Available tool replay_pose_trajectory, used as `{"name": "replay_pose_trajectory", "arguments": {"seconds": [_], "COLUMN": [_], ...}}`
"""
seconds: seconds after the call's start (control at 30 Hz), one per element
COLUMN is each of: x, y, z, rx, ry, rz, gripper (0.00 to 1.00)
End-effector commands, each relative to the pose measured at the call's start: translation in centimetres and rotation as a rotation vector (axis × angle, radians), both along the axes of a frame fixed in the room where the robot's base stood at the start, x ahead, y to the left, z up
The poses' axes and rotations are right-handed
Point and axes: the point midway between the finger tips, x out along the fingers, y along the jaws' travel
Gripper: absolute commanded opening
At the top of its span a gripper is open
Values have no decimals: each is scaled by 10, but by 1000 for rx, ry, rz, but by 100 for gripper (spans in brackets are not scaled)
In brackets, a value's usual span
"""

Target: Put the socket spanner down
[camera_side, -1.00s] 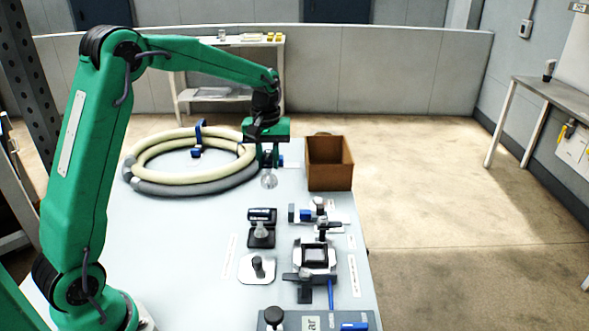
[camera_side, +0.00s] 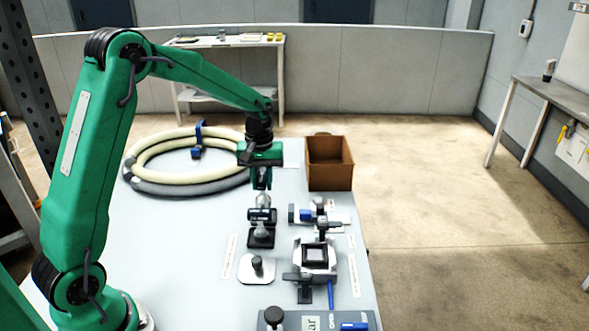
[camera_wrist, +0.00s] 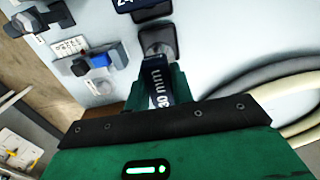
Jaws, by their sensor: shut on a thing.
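My gripper (camera_side: 262,184) is shut on the socket spanner (camera_wrist: 156,88), a dark piece marked "30 mm" with a metal socket end. In the side view the spanner's metal end (camera_side: 263,199) hangs below my fingers, just behind a dark block (camera_side: 262,214). In the wrist view the metal end lies over a black pad (camera_wrist: 168,33); I cannot tell whether it touches. A second dark piece marked "24" (camera_wrist: 128,5) is cut off at the top edge.
A coiled hose (camera_side: 150,185) lies left of my gripper, and a brown open box (camera_side: 330,182) stands to the right. Clamps and fixtures (camera_side: 315,255) occupy the table's right side. The table's left middle (camera_side: 185,235) is clear.

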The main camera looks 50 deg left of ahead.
Motion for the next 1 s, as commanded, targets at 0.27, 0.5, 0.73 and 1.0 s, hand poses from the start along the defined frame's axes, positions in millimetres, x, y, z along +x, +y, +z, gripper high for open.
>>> {"name": "replay_pose_trajectory", "arguments": {"seconds": [0.27, 0.5, 0.73, 1.0], "x": [0, 0, 0, 0], "y": [0, 0, 0, 0], "z": [-6, -29, -42, -42], "rx": [0, 0, 1, 1], "ry": [0, 1, -1, -1], "rz": [0, 0, 0, 0], "gripper": [0, 0, 0, 0]}}
